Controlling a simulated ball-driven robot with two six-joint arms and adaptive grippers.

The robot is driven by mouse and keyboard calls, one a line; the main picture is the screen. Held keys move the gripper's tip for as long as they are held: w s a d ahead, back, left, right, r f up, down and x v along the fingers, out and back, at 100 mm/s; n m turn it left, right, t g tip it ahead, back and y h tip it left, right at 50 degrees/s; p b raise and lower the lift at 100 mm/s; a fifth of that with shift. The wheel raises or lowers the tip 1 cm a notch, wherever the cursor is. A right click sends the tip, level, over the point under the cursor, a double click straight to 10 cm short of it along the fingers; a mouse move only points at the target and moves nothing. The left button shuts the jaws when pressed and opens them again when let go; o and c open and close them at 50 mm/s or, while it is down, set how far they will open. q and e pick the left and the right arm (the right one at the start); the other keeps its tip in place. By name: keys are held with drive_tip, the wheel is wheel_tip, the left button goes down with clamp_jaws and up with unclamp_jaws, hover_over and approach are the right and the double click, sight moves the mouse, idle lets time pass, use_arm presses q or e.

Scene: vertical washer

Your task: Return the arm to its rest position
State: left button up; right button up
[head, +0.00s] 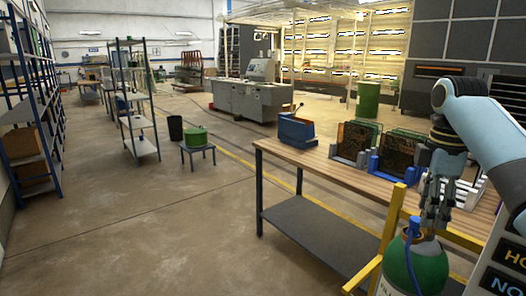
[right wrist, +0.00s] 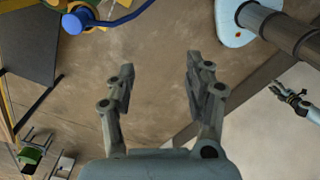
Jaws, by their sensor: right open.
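My right gripper (head: 434,222) hangs at the right of the head view, fingers pointing down. It is in front of the workbench, with the green gas cylinder below it in the picture. In the right wrist view my right gripper (right wrist: 160,68) has its two fingers well apart, with only floor between them. It is open and empty. What appears to be my left gripper (right wrist: 292,94) shows small at the right edge of the right wrist view; its jaws are too small to read. The head view does not show my left arm.
The workbench (head: 322,172) carries a blue box (head: 296,131) and several rack-like holders. The green cylinder (head: 418,268) stands by a yellow frame (head: 390,228) close under my right arm. A small stool with a green pot (head: 196,136) stands left. Floor at front left is clear.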

drive_tip(key=s+a+f+m+g+b, duration=0.15)
drive_tip(key=s+f+b, duration=0.35)
drive_tip(key=s+f, duration=0.8)
drive_tip(key=s+f+g+b, duration=0.2)
drive_tip(key=s+f+b, duration=0.35)
drive_tip(key=f, duration=1.35)
drive_tip(key=s+f+m+g+b, duration=0.15)
drive_tip(key=s+f+b, duration=0.35)
drive_tip(key=s+f, duration=0.8)
drive_tip(key=s+f+m+t+b, duration=0.2)
drive_tip(key=s+f+m+b, duration=0.65)
drive_tip(key=s+f, duration=2)
use_arm(q)
wheel_tip(320, 180, down, 24)
drive_tip(key=s, duration=0.1)
drive_tip(key=shift+d+f, duration=0.25)
use_arm(e)
drive_tip(key=w+f+m+t, duration=0.1)
drive_tip(key=w+m+t, duration=0.1)
drive_tip(key=w, duration=0.4)
drive_tip(key=shift+w+a+f+m+t+h, duration=0.35)
drive_tip(key=shift+a+t+h, duration=0.05)
drive_tip(key=shift+t, duration=0.5)
use_arm(q)
drive_tip(key=shift+a, duration=0.1)
